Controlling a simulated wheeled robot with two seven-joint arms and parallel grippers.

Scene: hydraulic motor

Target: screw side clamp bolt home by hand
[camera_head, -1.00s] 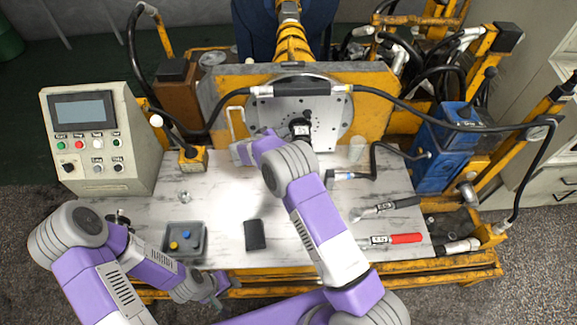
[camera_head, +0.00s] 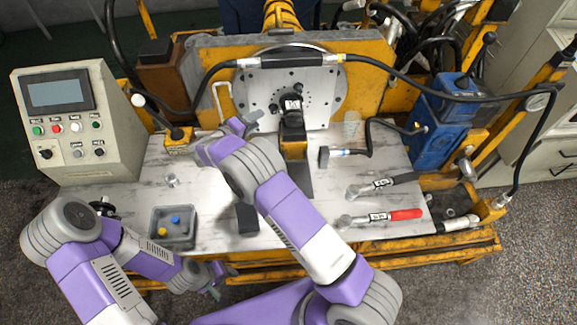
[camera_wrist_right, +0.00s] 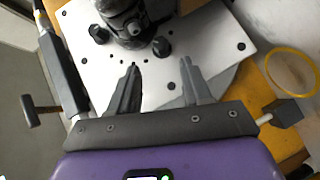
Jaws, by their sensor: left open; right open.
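The dark hydraulic motor (camera_head: 292,108) sits against the grey mounting plate (camera_head: 322,102); its body also shows at the top of the right wrist view (camera_wrist_right: 130,20). There, one black bolt head (camera_wrist_right: 161,47) stands beside the motor, just beyond my right fingertips, and another (camera_wrist_right: 98,34) stands on the motor's other side. I cannot tell which is the side clamp bolt. My right gripper (camera_head: 246,122) is open and empty, left of the motor, its two fingers (camera_wrist_right: 158,70) apart in front of the plate. My left gripper (camera_head: 224,280) is open and empty by the bench's front edge.
A grey tray (camera_head: 153,240) with a yellow and a blue piece stands on the bench. A black block (camera_head: 247,219), two torque wrenches (camera_head: 400,215) (camera_head: 388,183) and a hose end (camera_head: 340,153) lie nearby. The control box (camera_head: 75,125) stands left. A hose arches above the motor.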

